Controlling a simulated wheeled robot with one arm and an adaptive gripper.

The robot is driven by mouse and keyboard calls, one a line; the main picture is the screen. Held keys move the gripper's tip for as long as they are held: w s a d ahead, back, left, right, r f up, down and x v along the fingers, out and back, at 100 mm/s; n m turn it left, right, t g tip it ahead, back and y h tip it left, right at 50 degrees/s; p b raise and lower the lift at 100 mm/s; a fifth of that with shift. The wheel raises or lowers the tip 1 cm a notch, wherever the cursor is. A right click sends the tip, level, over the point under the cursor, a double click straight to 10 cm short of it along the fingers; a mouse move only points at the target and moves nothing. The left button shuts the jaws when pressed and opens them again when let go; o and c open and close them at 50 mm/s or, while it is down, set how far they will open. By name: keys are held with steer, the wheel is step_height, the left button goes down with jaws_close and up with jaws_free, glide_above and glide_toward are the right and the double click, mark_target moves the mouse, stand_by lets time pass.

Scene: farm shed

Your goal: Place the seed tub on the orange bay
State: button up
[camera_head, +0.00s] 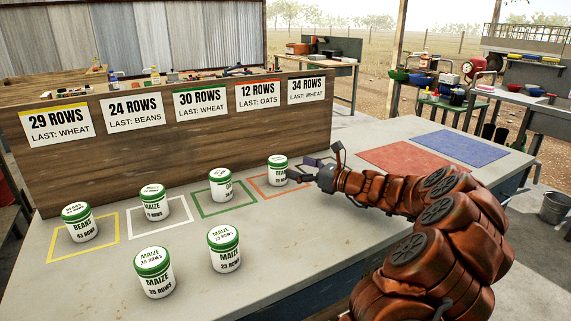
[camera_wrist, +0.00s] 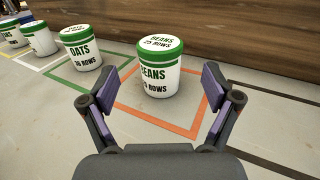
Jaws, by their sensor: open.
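A white seed tub with a green lid (camera_head: 278,170) stands upright in the orange bay (camera_head: 263,194), a painted outline. In the wrist view this tub (camera_wrist: 158,72) reads BEANS, 25 ROWS, and stands toward the back of the orange outline (camera_wrist: 160,127). My gripper (camera_head: 312,168) is open beside the tub; in the wrist view its fingers (camera_wrist: 160,82) are spread to either side of the tub, with gaps showing. Similar tubs stand in the green bay (camera_head: 221,184), white bay (camera_head: 153,202) and yellow bay (camera_head: 78,222). Two MAIZE tubs (camera_head: 155,272) (camera_head: 224,249) stand outside the bays, nearer the front.
A wooden board (camera_head: 150,140) runs behind the bays with signs; the orange-edged sign (camera_head: 258,95) reads 12 ROWS, LAST: OATS. A dark outline shows right of the orange bay in the wrist view (camera_wrist: 270,165). Red (camera_head: 400,157) and blue (camera_head: 462,148) areas at right are clear.

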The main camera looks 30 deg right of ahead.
steer(key=shift+v, duration=2.2)
steer(key=shift+s, duration=0.1)
